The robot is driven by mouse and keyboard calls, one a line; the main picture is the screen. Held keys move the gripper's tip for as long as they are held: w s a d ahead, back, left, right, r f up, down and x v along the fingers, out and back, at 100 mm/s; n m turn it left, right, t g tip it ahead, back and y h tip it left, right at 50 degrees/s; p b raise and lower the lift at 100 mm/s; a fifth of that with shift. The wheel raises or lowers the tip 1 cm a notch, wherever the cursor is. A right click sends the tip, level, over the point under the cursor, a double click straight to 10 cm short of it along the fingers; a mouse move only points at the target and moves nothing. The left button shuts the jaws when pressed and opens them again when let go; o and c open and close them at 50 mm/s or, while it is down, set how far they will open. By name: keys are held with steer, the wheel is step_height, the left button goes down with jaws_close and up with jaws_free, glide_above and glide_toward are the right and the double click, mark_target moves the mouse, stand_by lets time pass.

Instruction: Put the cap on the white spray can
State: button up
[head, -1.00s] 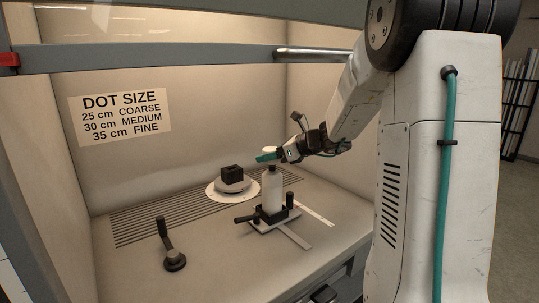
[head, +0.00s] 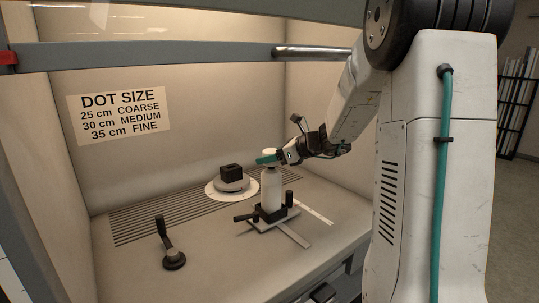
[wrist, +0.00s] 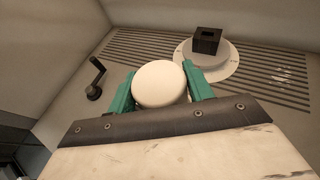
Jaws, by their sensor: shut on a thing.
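The white spray can (head: 271,190) stands upright in a dark clamp holder on the booth floor. My gripper (head: 266,158), with teal fingers, is at the can's top. It is shut on a round white cap (wrist: 160,84), with one finger on each side. In the head view the cap (head: 269,152) shows just above the fingers, in line with the can. The fingers hide the can's top, so I cannot tell whether cap and can touch. In the wrist view the cap hides the can.
A dark block (head: 231,171) sits on a round turntable (head: 245,191) behind and left of the can. A dark crank handle (head: 174,260) stands at the front left. A flat ruler-like bar (head: 294,237) extends from the can's holder. The floor between crank and holder is clear.

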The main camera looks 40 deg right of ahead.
steer(key=shift+f, duration=1.4)
stand_by(0.9)
steer(key=o, duration=1.5)
steer(key=shift+r, duration=0.1)
steer(key=shift+v, duration=2.45)
steer(key=shift+v, duration=3.9)
